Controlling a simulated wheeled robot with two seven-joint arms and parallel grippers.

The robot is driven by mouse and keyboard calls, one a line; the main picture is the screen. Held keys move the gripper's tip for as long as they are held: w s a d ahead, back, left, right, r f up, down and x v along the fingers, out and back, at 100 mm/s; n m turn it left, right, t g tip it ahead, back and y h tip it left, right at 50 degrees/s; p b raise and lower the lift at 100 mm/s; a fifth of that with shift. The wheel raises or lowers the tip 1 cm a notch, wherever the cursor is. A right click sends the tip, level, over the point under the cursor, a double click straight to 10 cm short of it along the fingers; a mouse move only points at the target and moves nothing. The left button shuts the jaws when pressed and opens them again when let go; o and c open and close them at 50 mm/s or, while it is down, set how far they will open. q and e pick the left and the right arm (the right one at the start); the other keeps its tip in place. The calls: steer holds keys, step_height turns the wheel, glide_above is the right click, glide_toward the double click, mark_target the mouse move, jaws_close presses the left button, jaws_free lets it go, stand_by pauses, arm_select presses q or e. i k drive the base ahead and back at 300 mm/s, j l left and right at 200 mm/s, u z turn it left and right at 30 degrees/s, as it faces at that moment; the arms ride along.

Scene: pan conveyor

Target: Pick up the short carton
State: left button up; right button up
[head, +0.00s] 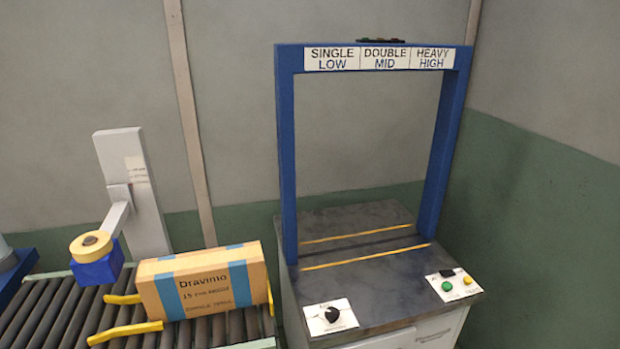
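A low cardboard carton (208,282) with blue tape bands and the printed name "Dravimo" sits on the roller conveyor (62,318) at the lower left of the head view. It stands on the rollers between yellow guides, one at its left (125,332) and a small one at its right end. It is the only carton in view. Neither of my grippers shows in the head view.
A machine with a blue arch (287,150) labelled single, double and heavy stands right of the conveyor. Its top holds a black knob (331,315) and green and yellow buttons (447,286). A grey post with a tape roll (91,245) stands behind the conveyor.

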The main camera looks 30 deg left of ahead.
mark_target(176, 288)
steer(key=u, duration=1.55)
